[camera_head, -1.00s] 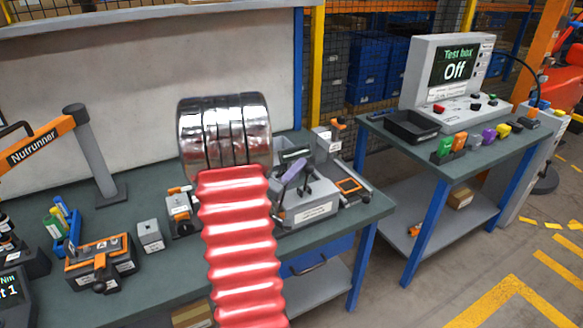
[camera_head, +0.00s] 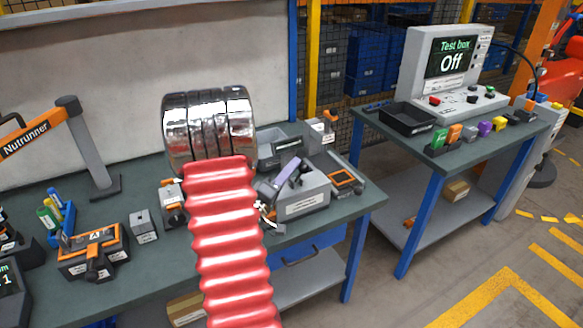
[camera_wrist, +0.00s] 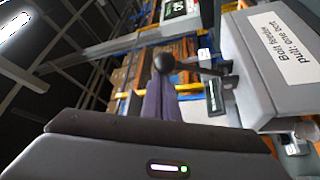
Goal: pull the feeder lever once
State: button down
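The bolt feeder is a grey box with a white label (camera_wrist: 285,45), large at the right of the wrist view; in the head view the feeder (camera_head: 303,198) sits at the right end of the green bench. Its lever ends in a black ball knob (camera_wrist: 163,62), with a dark rod running right to the box. My gripper has purple fingers (camera_wrist: 160,98), lying close together with their tips right at the knob. Whether they touch it is unclear.
An orange nutrunner (camera_head: 28,137) on a grey post and an orange-black device (camera_head: 92,250) stand on the left of the bench. Floor between and in front is clear.

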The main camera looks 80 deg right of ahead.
jog(key=shift+s+f, duration=0.1)
jog(key=w+a, duration=0.6)
jog(key=a, duration=0.1)
jog(key=shift+w+f, duration=0.35)
dwell(0.5)
dwell(0.6)
